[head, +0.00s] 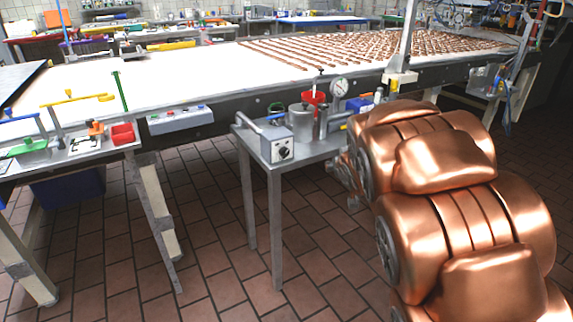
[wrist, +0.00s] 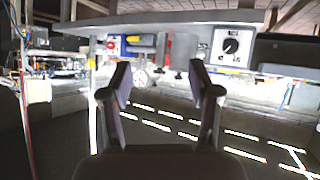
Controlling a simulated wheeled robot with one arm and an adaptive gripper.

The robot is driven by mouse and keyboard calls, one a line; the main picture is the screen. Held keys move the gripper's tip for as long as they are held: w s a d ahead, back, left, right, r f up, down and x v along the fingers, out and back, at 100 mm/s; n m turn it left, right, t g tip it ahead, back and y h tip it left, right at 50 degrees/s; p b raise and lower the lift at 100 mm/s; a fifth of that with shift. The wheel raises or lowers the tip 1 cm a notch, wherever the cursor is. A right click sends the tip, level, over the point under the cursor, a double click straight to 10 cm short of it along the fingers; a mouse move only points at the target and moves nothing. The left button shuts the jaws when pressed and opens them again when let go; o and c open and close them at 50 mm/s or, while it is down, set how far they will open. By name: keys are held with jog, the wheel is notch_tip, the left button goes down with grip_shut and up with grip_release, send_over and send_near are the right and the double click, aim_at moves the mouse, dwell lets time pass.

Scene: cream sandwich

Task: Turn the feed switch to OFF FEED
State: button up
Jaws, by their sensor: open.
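The feed switch is a grey box with a round black knob (head: 282,152) on its front. It stands at the front left of a small metal table (head: 262,165). In the wrist view, which looks upside down, the knob (wrist: 231,46) shows upper right of my gripper's fingers. The markings around it are too small to read. My gripper (wrist: 158,80) is open and empty, its two fingers spread apart and clear of the box. In the head view my copper arm comes from the right, and my gripper is mostly hidden beside the small table's right edge.
A metal pot (head: 301,118), a red funnel-like part (head: 316,98) and a pressure gauge (head: 340,88) stand behind the box. A long white conveyor (head: 200,72) with brown strips runs behind. Tiled floor (head: 215,235) is clear left of the small table.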

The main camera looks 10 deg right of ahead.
jog(key=w+a+f+n+t+y+b, duration=0.2)
jog(key=w+a+f+t+y+b, duration=0.15)
jog(key=w, duration=0.55)
jog(key=n+t+y+b, duration=0.2)
jog(key=y+b, duration=0.1)
jog(key=y, duration=0.2)
send_near(286, 153)
jog(key=x, duration=0.3)
jog(key=shift+x, duration=3.25)
jog(key=shift+a, duration=0.1)
jog(key=c, duration=1.2)
